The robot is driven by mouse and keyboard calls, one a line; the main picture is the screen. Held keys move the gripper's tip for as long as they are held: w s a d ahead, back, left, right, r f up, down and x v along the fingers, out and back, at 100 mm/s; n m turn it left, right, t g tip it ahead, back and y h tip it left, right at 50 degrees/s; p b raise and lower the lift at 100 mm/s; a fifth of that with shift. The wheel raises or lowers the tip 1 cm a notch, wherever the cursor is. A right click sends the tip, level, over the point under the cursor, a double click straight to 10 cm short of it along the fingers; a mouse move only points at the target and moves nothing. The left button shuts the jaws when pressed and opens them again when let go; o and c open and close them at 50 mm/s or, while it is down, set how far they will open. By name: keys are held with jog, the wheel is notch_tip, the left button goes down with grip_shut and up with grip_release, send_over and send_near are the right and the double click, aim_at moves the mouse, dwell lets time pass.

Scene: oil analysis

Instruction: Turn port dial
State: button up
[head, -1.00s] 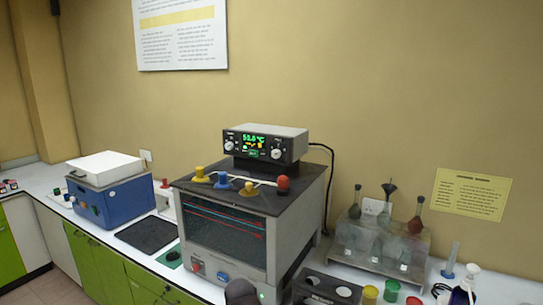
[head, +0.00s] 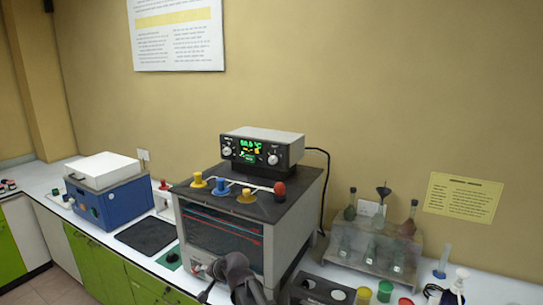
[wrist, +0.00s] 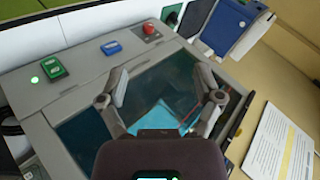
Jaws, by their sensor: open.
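The bath unit (head: 215,235) is a grey box with a dark glass front; it also shows in the wrist view (wrist: 85,85). On its dark top are a yellow knob (head: 198,180), a blue knob (head: 221,186), a second yellow knob (head: 246,195) and a red ball knob (head: 279,188). I cannot tell which control is the port dial. A control box (head: 262,147) with a lit green display and white dials stands on top. My gripper (head: 225,272) is low before the unit's front. In the wrist view my gripper (wrist: 160,76) is open and empty, fingers apart over the glass.
A green button (wrist: 53,68), blue button (wrist: 111,47) and red knob (wrist: 150,30) sit on the unit's front panel. A blue device (head: 108,205) stands left. A flask rack (head: 372,245) and small coloured cups (head: 385,290) stand right. A black cable runs behind the unit.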

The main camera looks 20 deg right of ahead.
jog(key=w+d+r+m+t+h+p, duration=0.2)
jog(key=w+d+r+m+t+p, duration=0.25)
jog(key=w+r+m, duration=0.45)
jog(key=w+d+r+m+t+h+p, duration=0.4)
jog(key=r+m, duration=0.3)
jog(key=r, duration=0.4)
jog(key=m+g+h+p, duration=0.5)
jog(key=m+h, duration=0.7)
jog(key=m, duration=0.9)
send_near(272, 161)
jog(key=v, duration=0.3)
jog(key=shift+s+a+r, duration=0.1)
jog(key=shift+s+a, duration=0.05)
jog(key=shift+a, duration=0.05)
jog(key=x, duration=1.3)
jog(key=shift+w+d+f, duration=0.2)
jog(key=shift+w+d, duration=0.1)
jog(key=c, duration=1.1)
